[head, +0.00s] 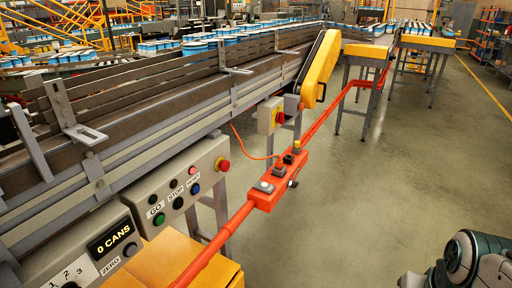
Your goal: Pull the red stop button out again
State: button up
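A red mushroom-shaped button (223,165) sticks out from the right end of the grey control box (205,155) on the conveyor's side. A second red button (280,117) sits on a small yellow-and-grey box (268,113) farther along, below the yellow guard. Which of them the task means, and whether either is pressed in, I cannot tell at this size. Part of my arm, rounded and dark teal and grey, shows at the lower right, well apart from both buttons. My gripper's fingers are not visible.
The control box face carries a green button (158,218) and several others. A counter panel (110,238) reads "0 CANS". An orange rail (232,226) with a switch box (278,180) runs in front of the conveyor. A yellow-orange box (175,262) stands below.

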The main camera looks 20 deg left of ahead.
aim_at(225, 165)
jog(key=u, duration=0.6)
jog(key=i, duration=0.95)
jog(key=u, duration=1.25)
jog(key=i, duration=0.3)
jog(key=u, duration=0.2)
